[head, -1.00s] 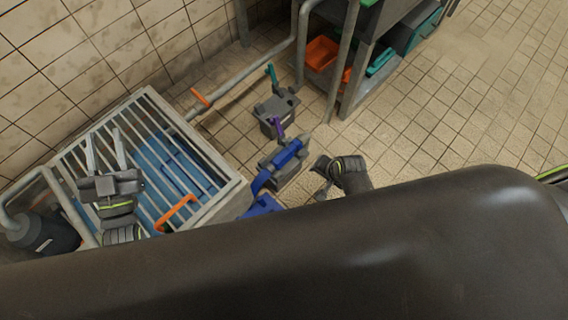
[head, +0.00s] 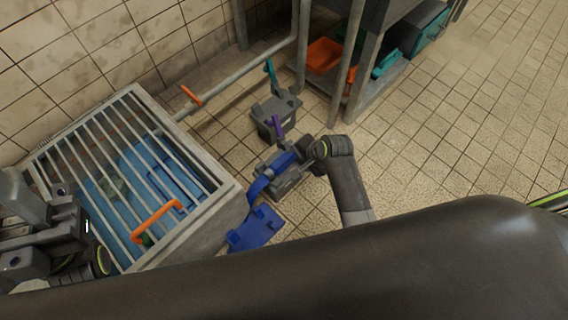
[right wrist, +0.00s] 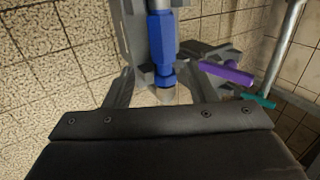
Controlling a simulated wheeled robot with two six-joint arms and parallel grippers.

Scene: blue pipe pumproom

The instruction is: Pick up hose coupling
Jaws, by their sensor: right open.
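The hose coupling looks like a blue hexagonal body with a metallic end (right wrist: 161,38). It lies on a grey stand on the floor, and its blue part shows in the head view (head: 283,163). My right gripper (head: 307,152) is at the right end of the coupling and partly overlaps it in the head view. In the right wrist view its open fingers (right wrist: 163,88) stand either side of the coupling's lower end, and nothing is clamped. My left gripper (head: 40,228) is at the left edge over the grating; its jaws are unclear.
A barred basin (head: 195,232) with an orange handle (head: 155,219) stands at left. A grey box (head: 273,112) with a teal lever is behind the stand; a purple lever (head: 276,126) rises beside the coupling. A shelf (head: 358,100) stands behind; floor at right is clear.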

